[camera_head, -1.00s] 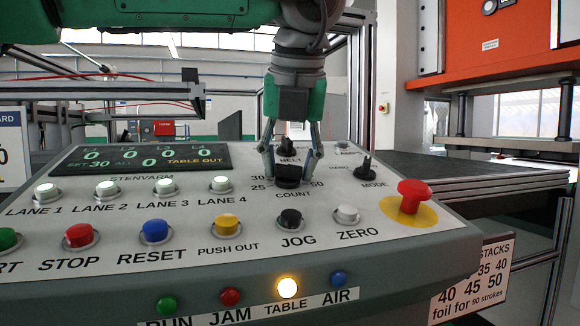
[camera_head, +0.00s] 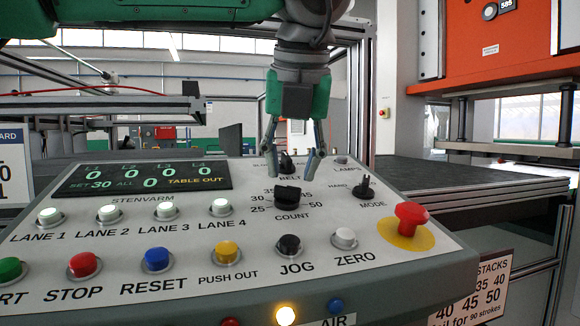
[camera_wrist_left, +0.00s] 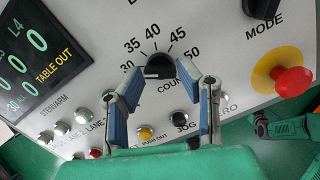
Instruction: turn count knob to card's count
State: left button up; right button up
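The black count knob (camera_head: 287,197) sits on the sloped panel inside a printed scale from 25 to 50; it also shows in the left wrist view (camera_wrist_left: 160,66). Its pointer mark is too small to read surely. The display (camera_head: 140,178) reads SET 30. My left gripper (camera_head: 291,170) is open and empty just above the knob, fingers apart and pointing down. In the left wrist view its two fingers (camera_wrist_left: 160,82) stand either side of the knob. A card (camera_head: 12,170) at the left edge is cut off, its number only partly visible.
The belt knob (camera_head: 287,163) is close behind the count knob and the mode knob (camera_head: 364,190) is to the right. A red stop button (camera_head: 410,214) stands further right. Lane, jog and zero buttons line the front. A stacks card (camera_head: 475,290) hangs at the lower right.

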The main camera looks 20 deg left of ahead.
pick_arm(q)
jog(key=shift+s+d+r+p, duration=0.1)
jog(key=shift+d+r+p, duration=0.1)
jog(key=shift+r+p, duration=0.25)
jog(key=shift+s+d+r+p, duration=0.1)
jog(key=shift+d+r+p, duration=0.15)
jog(key=shift+r, duration=0.3)
jog(key=w+d+p+v, duration=0.1)
jog(key=p+v, duration=0.7)
jog(key=v, duration=0.2)
jog(key=shift+r+p, duration=0.35)
jog(key=shift+p, duration=0.05)
jog(key=shift+f, duration=0.1)
